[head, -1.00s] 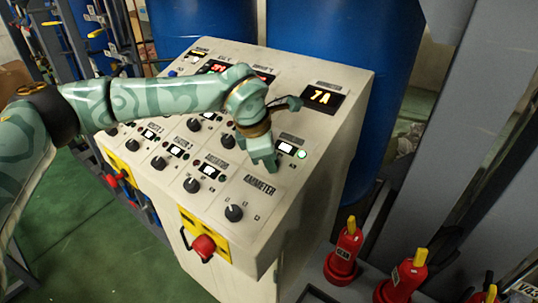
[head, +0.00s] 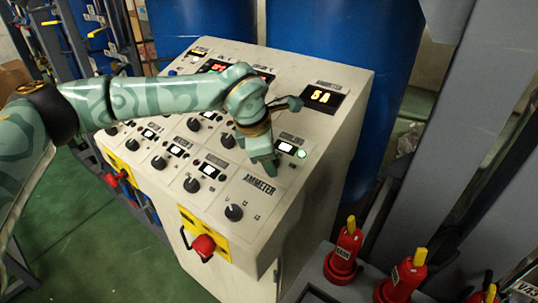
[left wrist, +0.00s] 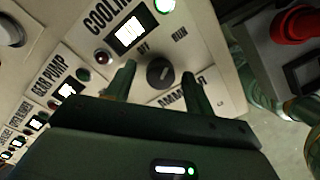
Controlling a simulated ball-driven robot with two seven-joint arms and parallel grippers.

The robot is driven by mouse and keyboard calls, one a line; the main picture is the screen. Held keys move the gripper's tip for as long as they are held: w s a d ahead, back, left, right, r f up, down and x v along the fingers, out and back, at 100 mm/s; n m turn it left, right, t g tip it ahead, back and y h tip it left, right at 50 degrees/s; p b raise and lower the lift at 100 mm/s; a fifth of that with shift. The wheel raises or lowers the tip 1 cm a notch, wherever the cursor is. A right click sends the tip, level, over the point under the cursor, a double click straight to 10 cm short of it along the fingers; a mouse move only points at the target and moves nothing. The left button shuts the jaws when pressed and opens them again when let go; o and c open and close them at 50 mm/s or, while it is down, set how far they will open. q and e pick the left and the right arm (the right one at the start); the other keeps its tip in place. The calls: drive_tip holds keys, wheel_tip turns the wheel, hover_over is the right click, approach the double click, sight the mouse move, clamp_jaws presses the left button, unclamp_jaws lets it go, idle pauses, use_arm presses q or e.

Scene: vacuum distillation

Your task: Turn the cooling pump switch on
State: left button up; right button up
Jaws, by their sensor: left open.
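The cooling pump switch is a dark round knob (left wrist: 160,73) under the cooling label, with off and run marks, in the left wrist view. The fingers of my left gripper (left wrist: 163,85) are open on either side of it; I cannot tell whether they touch it. In the head view my left gripper (head: 268,163) points down at the panel and hides the knob. The cooling section's white rectangle (head: 286,147) and lit green lamp (head: 302,154) show beside it. My right gripper is not in view.
The sloped control panel (head: 225,192) carries several other knobs, among them the ammeter knob (head: 234,212). A red handle (head: 203,246) sits on its front. The ammeter display (head: 322,96) is lit. Red fittings with yellow tops (head: 345,250) stand at the lower right.

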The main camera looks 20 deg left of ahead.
use_arm(q)
drive_tip(key=b+v, duration=0.1)
drive_tip(key=v, duration=1.5)
drive_tip(key=shift+r, duration=0.2)
